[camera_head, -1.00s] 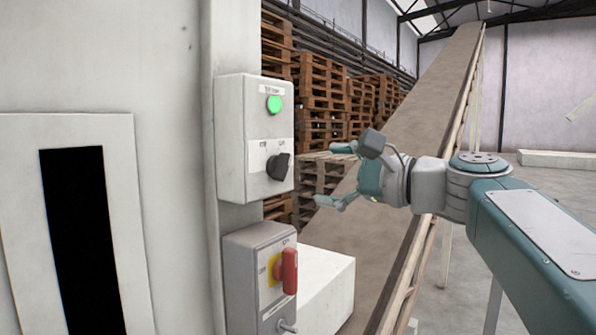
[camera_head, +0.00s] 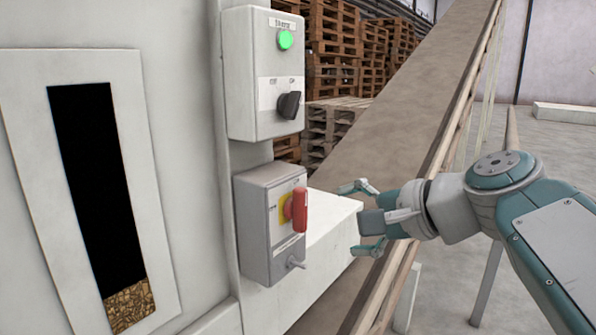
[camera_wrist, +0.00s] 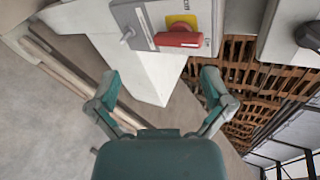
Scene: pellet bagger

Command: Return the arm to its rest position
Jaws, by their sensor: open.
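My gripper (camera_head: 362,217) is open and empty in the head view, to the right of the lower grey switch box (camera_head: 262,230) and apart from it. The arm reaches in from the right edge. The lower box carries a red handle (camera_head: 299,209) on a yellow plate. In the wrist view my gripper's two fingers (camera_wrist: 158,92) are spread with nothing between them, and the red handle (camera_wrist: 178,39) lies beyond them. The upper white box (camera_head: 265,75) has a lit green button (camera_head: 285,40) and a black rotary knob (camera_head: 289,105).
A white block (camera_head: 325,235) juts out beside the lower box. A sloping conveyor (camera_head: 420,95) runs behind my gripper. Wooden pallets (camera_head: 333,50) are stacked at the back. A dark window (camera_head: 95,180) at left shows pellets (camera_head: 130,304) at its bottom. Floor at right is open.

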